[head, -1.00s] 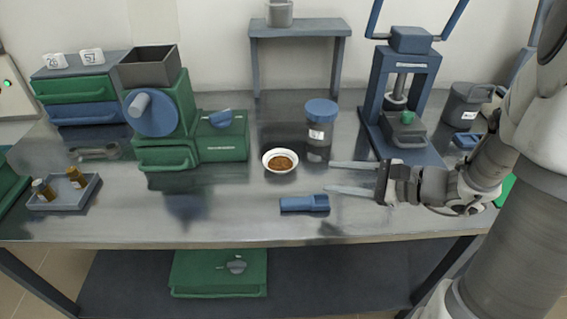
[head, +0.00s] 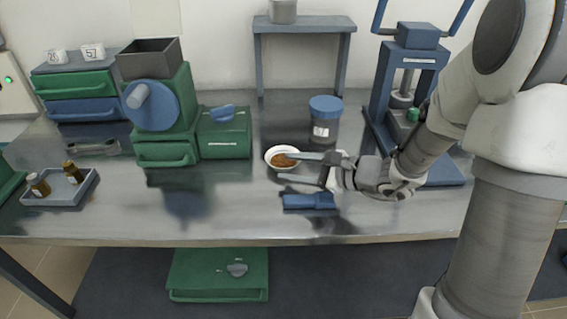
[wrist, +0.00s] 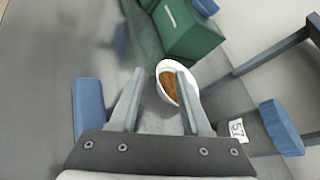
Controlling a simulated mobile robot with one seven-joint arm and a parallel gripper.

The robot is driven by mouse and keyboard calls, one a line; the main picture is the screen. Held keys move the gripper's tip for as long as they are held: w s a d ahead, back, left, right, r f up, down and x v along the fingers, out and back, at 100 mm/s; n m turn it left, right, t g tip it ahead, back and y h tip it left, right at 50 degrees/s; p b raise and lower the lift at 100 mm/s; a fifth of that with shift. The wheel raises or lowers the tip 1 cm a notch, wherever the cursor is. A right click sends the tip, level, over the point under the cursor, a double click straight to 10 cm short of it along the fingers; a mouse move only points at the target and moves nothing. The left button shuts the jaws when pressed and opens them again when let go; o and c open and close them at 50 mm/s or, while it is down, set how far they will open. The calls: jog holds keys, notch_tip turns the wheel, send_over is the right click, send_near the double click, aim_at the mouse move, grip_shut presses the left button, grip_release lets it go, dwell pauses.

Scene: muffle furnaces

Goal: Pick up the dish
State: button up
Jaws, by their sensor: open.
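The dish (head: 269,160) is a small white bowl with brown powder in it, standing on the metal bench near the middle. My gripper (head: 299,166) is open and empty, reaching in from the right. In the wrist view my gripper (wrist: 157,90) has one finger overlapping the dish's near side, while the other finger is to the left of the dish. In the head view the upper finger hides part of the dish's right side. I cannot tell whether that finger touches it.
A blue-lidded jar (head: 325,122) stands behind my gripper. A blue tool (head: 311,201) lies in front of it. A green and blue mill (head: 163,115) stands left of the dish, a press (head: 408,75) to the right.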

aim_at(271, 164)
jog(key=b+x, duration=0.1)
jog(key=x, duration=0.3)
jog(key=shift+w+f, duration=0.2)
jog(key=shift+w, duration=0.1)
grip_shut()
